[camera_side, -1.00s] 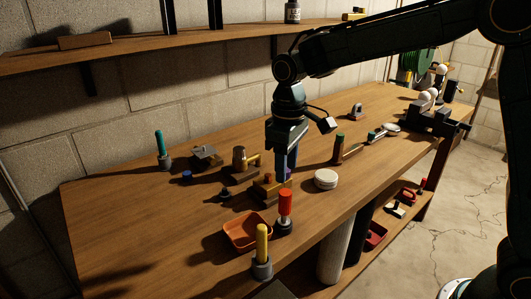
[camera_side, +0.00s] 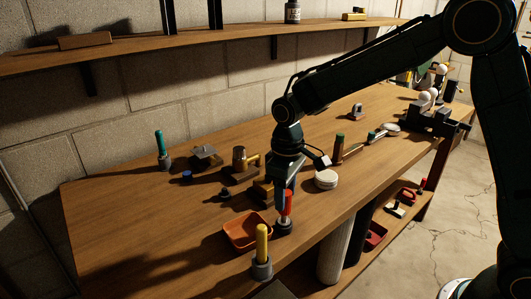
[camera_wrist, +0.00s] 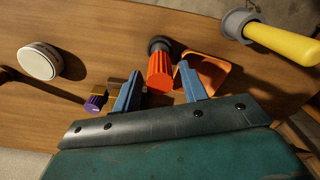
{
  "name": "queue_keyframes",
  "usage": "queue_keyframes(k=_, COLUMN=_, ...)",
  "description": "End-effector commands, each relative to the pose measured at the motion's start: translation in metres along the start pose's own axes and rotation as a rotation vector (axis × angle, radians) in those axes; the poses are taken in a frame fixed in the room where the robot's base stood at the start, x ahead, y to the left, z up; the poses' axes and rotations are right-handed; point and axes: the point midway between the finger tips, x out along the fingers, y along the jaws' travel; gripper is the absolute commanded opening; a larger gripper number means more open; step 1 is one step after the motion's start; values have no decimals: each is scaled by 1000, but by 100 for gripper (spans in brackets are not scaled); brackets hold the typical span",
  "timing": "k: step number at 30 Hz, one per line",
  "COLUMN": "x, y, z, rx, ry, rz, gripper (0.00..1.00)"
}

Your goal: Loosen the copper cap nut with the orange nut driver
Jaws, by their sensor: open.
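The orange nut driver (camera_side: 287,205) stands upright in a dark holder near the front of the bench. In the wrist view its ribbed orange handle (camera_wrist: 160,72) shows between my two blue fingers. My gripper (camera_side: 281,196) is open and points down at the handle in the side view. It is not closed on it; I cannot tell whether a finger touches it. A copper-brown fitting (camera_side: 239,156) stands on a block farther back on the bench. I cannot tell for certain which part is the copper cap nut.
A yellow-handled tool (camera_side: 262,243) stands in a grey holder nearby. An orange tray (camera_side: 242,238) lies beside the driver. A brass block with a purple knob (camera_wrist: 96,100) and a white round tin (camera_side: 326,179) are close. A teal-handled tool (camera_side: 161,145) stands farther left.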

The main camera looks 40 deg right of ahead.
Motion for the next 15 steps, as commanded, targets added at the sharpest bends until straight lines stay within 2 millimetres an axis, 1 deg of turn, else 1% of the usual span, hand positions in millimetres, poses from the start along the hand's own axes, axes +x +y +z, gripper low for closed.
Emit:
queue_keyframes(k=7, x=1, y=0, z=0, rx=0, ry=0, rz=0, gripper=43)
queue_keyframes(k=8, x=1, y=0, z=0, rx=0, ry=-1, rz=0, gripper=41)
queue_keyframes(k=9, x=1, y=0, z=0, rx=0, ry=-1, rz=0, gripper=33)
queue_keyframes(k=11, x=1, y=0, z=0, rx=0, ry=-1, rz=0, gripper=21)
queue_keyframes(k=12, x=1, y=0, z=0, rx=0, ry=-1, rz=0, gripper=13)
queue_keyframes(k=13, x=0, y=0, z=0, rx=0, ry=-1, rz=0, gripper=7)
queue_keyframes(k=14, x=0, y=0, z=0, rx=0, ry=-1, rz=0, gripper=5)
queue_keyframes(k=15, x=0, y=0, z=0, rx=0, ry=0, rz=0, gripper=5)
